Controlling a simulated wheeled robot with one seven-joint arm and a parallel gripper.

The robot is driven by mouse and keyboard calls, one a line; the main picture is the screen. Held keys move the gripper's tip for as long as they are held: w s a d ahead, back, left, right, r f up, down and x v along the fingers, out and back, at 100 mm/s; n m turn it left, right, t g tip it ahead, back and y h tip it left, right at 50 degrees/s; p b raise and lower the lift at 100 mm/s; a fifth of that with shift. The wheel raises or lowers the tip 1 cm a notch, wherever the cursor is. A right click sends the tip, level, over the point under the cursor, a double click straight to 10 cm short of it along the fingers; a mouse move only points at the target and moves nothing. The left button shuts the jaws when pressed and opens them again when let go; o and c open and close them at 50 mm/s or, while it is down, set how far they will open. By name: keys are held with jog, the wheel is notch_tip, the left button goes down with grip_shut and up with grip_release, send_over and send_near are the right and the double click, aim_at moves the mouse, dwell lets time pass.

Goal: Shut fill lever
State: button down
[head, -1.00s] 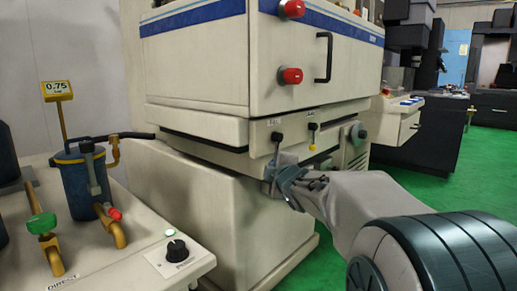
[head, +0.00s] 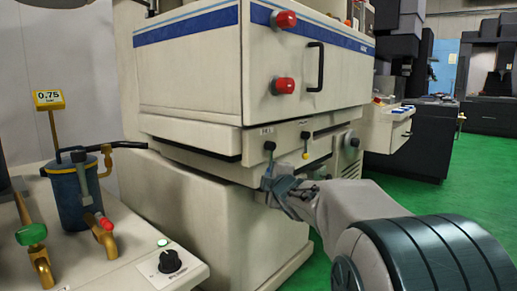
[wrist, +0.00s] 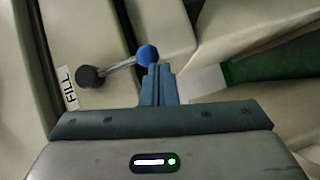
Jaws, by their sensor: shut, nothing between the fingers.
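The fill lever shows in the wrist view as a metal rod (wrist: 118,66) between a black pivot hub (wrist: 90,77) and a blue knob (wrist: 147,54). A FILL label (wrist: 68,88) is beside the hub. In the head view the lever's dark hub (head: 269,146) is on the machine's front strip, with the rod hanging down towards my gripper (head: 268,172). The knob is not clear there. In the wrist view my gripper (wrist: 157,68) is shut and empty. Its fingertips are right at the blue knob; I cannot tell whether they touch it.
A second lever with a yellow knob (head: 305,156) hangs to the right of the fill lever. Above is the machine's door with red knobs (head: 283,88) and a black handle (head: 316,66). A bench with a blue canister (head: 76,200) stands at left. Green floor (head: 430,205) is open at right.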

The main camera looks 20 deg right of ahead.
jog(key=shift+f, duration=0.15)
jog(key=s+a+b, duration=0.2)
jog(key=s+a, duration=0.1)
jog(key=s, duration=0.9)
jog(key=shift+s+f, duration=0.4)
